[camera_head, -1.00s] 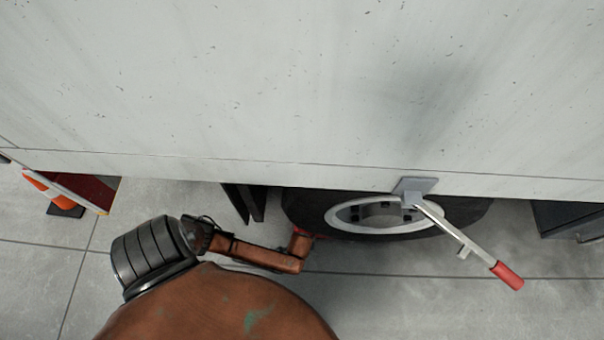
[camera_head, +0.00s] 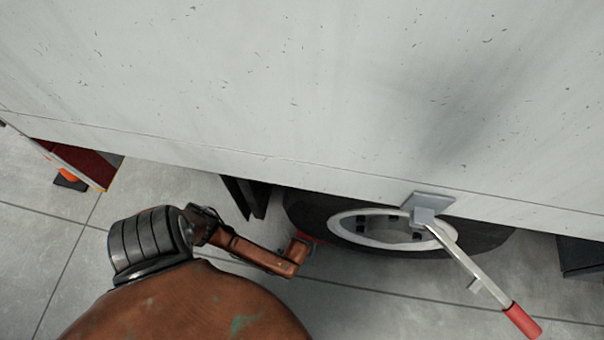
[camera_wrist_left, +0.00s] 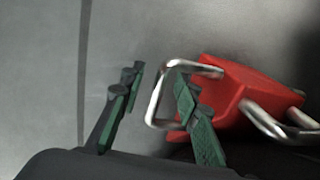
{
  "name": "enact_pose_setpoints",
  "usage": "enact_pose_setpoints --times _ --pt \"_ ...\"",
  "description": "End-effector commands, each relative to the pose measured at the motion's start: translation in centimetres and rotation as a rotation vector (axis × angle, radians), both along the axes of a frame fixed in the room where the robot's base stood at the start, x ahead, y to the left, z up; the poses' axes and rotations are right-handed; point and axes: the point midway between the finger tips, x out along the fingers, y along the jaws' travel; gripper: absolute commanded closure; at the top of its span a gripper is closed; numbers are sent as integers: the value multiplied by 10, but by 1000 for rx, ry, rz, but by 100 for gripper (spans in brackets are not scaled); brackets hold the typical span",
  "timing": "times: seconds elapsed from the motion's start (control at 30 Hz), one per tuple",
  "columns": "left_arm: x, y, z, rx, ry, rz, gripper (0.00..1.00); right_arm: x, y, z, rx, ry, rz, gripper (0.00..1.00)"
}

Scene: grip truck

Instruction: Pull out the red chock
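The red chock (camera_wrist_left: 240,95) lies on the floor at the right of the left wrist view, with bent metal handles. In the head view only a sliver of red (camera_head: 308,238) shows beside the wheel (camera_head: 300,212). My left gripper (camera_wrist_left: 160,73) is open, with its two green-padded fingers apart. The near metal handle (camera_wrist_left: 154,104) has its outer bar between the fingers, and the right finger overlaps the handle's loop. I cannot tell whether either finger touches it. In the head view my left arm reaches the wheel's left side and its fingers are hidden. My right gripper is not in view.
The pale truck side (camera_head: 270,90) fills the upper head view, above the wheel. A lever with a red grip (camera_head: 522,320) juts out in front of the wheel. An orange cone (camera_head: 70,178) stands far left. Open concrete floor lies in front of the truck.

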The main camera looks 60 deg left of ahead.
Motion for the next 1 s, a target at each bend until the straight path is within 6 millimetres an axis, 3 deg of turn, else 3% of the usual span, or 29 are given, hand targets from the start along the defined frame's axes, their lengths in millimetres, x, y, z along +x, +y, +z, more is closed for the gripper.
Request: enact_pose_setpoints --times 0.17,0.57,1.0 --pt "0 0 0 0 0 0 72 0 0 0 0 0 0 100" --pt "0 0 0 0 0 0 99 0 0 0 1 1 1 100" --pt "0 0 0 0 1 0 100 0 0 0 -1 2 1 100"
